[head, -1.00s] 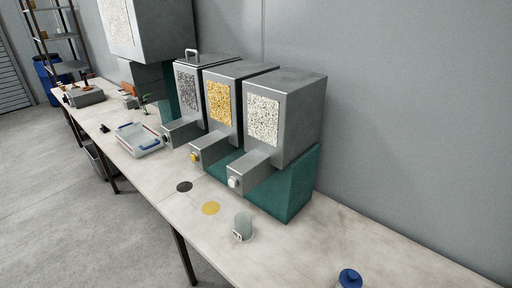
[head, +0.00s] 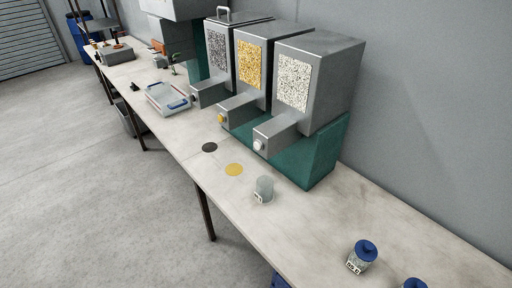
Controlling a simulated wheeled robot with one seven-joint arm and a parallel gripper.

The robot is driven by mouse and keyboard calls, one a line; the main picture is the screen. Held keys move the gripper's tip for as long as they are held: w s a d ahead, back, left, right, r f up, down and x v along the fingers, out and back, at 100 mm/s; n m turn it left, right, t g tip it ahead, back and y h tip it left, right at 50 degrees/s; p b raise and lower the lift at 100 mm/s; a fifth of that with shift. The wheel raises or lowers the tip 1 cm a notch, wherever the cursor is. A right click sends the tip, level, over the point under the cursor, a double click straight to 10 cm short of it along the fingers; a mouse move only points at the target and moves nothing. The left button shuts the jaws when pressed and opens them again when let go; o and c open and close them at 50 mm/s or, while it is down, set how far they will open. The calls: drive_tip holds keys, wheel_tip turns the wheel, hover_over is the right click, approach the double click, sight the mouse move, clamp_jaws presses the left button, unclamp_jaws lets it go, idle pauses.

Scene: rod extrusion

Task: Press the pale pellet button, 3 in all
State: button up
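The pale pellet dispenser (head: 330,88) is the rightmost of three grey hoppers, with a window of pale pellets (head: 294,82). Its pale button (head: 259,145) is on the front end of its spout. A clear cup (head: 265,189) with a small label stands on the bench in front of that spout. What is inside the cup cannot be made out. My gripper is not in the head view.
A yellow-pellet dispenser with a yellow button (head: 221,118) and a dark-pellet dispenser stand to the left. A yellow disc (head: 234,170) and a dark disc (head: 209,147) mark the bench (head: 310,225). Blue-lidded jars (head: 363,256) stand at lower right. A tray (head: 167,99) lies further left.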

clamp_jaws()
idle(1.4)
